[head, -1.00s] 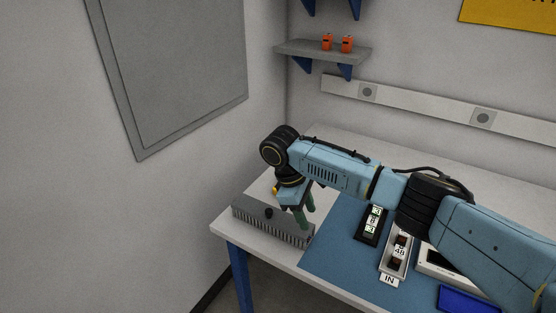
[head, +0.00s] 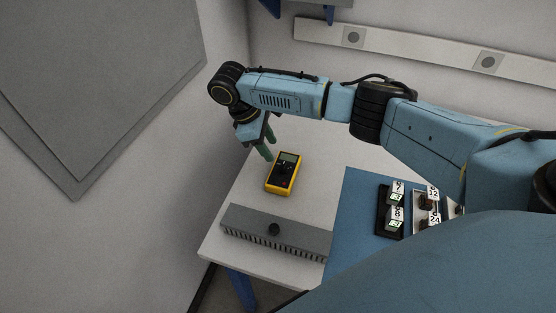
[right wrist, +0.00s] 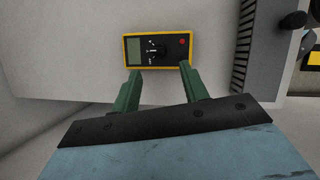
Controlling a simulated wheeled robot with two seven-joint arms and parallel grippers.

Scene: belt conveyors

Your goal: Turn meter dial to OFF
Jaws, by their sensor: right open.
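The yellow and black meter (head: 284,173) lies face up on the white bench top. It also shows in the right wrist view (right wrist: 159,50), with a grey display, a dark round dial (right wrist: 153,48) with light marks around it, and a red spot. I cannot read which mark the dial points to. My right gripper (head: 262,150) is open and empty, just to the left of and behind the meter in the head view. In the right wrist view its green fingertips (right wrist: 160,68) are apart, near the meter's edge. My left gripper is out of view.
A blue mat (head: 350,218) to the right holds a black holder (head: 389,208) with labelled modules. Bench (head: 235,190) around the meter is clear.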

